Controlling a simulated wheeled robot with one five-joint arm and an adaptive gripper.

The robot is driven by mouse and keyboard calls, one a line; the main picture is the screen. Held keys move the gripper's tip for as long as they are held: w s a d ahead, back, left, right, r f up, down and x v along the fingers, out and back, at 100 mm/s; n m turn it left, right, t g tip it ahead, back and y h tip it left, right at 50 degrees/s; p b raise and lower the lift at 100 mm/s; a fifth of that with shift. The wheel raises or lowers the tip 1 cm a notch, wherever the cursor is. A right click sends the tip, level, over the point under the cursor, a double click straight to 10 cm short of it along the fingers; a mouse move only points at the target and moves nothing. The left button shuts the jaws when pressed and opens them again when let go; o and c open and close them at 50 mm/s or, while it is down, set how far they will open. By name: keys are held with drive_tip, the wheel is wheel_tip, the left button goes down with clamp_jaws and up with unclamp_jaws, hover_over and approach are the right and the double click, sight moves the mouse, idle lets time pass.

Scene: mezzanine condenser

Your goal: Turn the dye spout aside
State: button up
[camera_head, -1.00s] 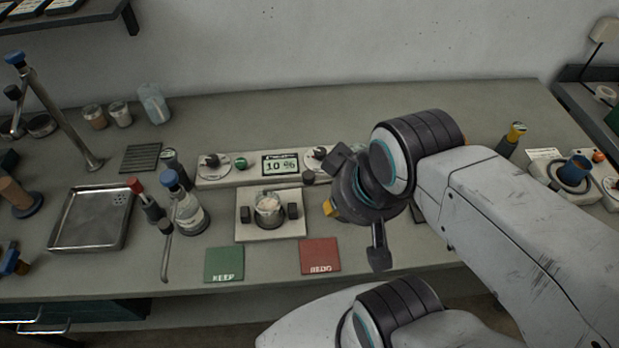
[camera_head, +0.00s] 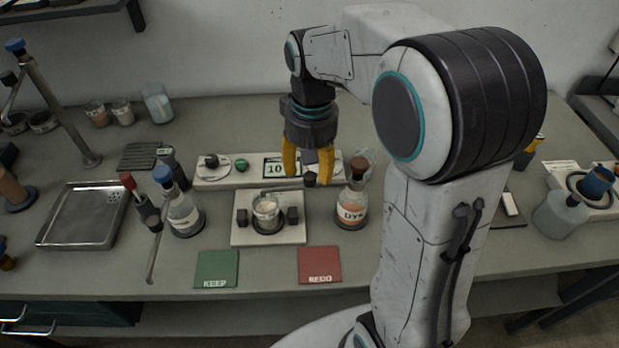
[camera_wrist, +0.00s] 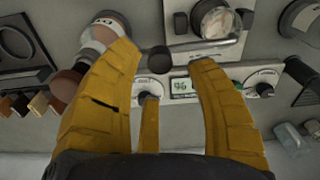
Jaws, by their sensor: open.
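A dark round knob (camera_head: 311,180) stands behind the small cup (camera_head: 265,208), with a thin metal spout (camera_head: 283,189) reaching left from it over the cup. My gripper (camera_head: 308,178) points down at the knob, its yellow fingers open on either side of it in the picture. I cannot tell whether they touch it. The wrist view shows the knob (camera_wrist: 159,60) between the open fingertips, with nothing gripped. The cup (camera_wrist: 214,22) is at the top there. A bottle labelled DYE (camera_head: 352,208) with orange contents stands right of the cup.
The console with a display (camera_head: 280,167) lies just behind the knob. A flask with a blue stopper (camera_head: 184,213) stands left of the cup. Green KEEP (camera_head: 217,266) and red REDO (camera_head: 320,264) cards lie in front. A metal tray (camera_head: 82,216) is at left.

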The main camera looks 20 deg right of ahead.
sight(310, 175)
drive_tip(key=r+m, duration=0.1)
drive_tip(key=r, duration=0.1)
drive_tip(key=r+m, duration=0.1)
drive_tip(key=r, duration=0.1)
drive_tip(key=shift+w, duration=0.4)
drive_tip(key=shift+s+m, duration=0.4)
drive_tip(key=shift+m, duration=0.3)
drive_tip(key=shift+f, duration=3.7)
clamp_jaws()
